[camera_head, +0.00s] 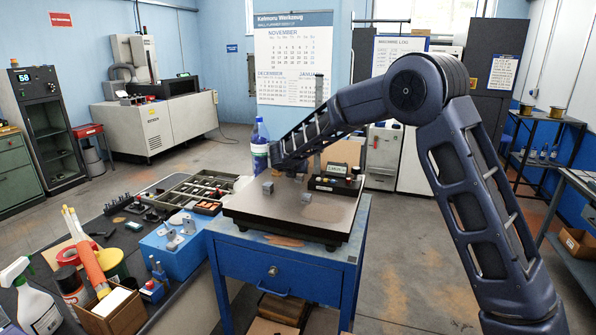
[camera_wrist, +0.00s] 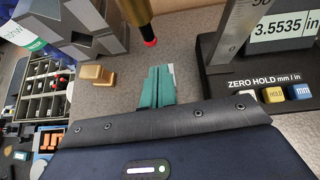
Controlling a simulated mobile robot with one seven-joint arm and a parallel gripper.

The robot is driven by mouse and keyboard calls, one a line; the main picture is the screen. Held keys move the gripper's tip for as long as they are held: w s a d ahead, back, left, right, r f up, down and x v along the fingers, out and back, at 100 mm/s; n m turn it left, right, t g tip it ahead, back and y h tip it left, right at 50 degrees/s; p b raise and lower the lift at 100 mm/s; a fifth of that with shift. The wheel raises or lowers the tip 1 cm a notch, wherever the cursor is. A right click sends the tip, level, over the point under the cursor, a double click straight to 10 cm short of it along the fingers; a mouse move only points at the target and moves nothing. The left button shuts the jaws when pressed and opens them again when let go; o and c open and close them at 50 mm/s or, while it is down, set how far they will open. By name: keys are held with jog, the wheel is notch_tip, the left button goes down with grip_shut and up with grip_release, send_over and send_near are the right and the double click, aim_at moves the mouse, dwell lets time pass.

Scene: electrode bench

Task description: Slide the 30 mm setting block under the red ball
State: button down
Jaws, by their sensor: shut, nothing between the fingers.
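The red ball (camera_wrist: 150,42) is the tip of a brass-coloured stylus in the wrist view, hanging beyond my fingertips and slightly left of them. My gripper (camera_wrist: 160,75) has teal fingers, shut together and empty, over the grey plate. A grey angular block (camera_wrist: 90,38) stands left of the ball, and a small copper-coloured stepped piece (camera_wrist: 97,75) lies left of my fingers. In the head view two small grey blocks, one at left (camera_head: 268,187) and one further right (camera_head: 306,197), sit on the plate (camera_head: 285,218). I cannot tell which is the 30 mm setting block.
The gauge (camera_wrist: 270,85) with its buttons and display reading 3.5535 in stands close right of my fingers, its upright scale (camera_wrist: 232,35) beside it. A bottle (camera_head: 260,146) stands behind the plate. The plate's front is mostly clear.

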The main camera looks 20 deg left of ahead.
jog(key=s, duration=1)
jog(key=shift+s+d+r, duration=0.15)
jog(key=shift+s+d, duration=0.15)
jog(key=shift+d, duration=0.05)
jog(key=s+r, duration=0.1)
jog(key=s+d+r+g, duration=0.1)
jog(key=r+g, duration=0.1)
jog(key=shift+s+d+r+n+y, duration=0.25)
jog(key=shift+s+r+n+y, duration=0.05)
jog(key=shift+s+r+n, duration=0.1)
send_near(298, 183)
notch_tip(298, 183, down, 4)
jog(key=shift+d+r, duration=0.1)
jog(key=shift+r, duration=0.05)
jog(key=w, duration=0.3)
jog(key=shift+a, duration=0.25)
jog(key=shift+w, duration=0.6)
jog(key=shift+w+a, duration=0.2)
jog(key=shift+w, duration=0.75)
jog(key=shift+s, duration=0.1)
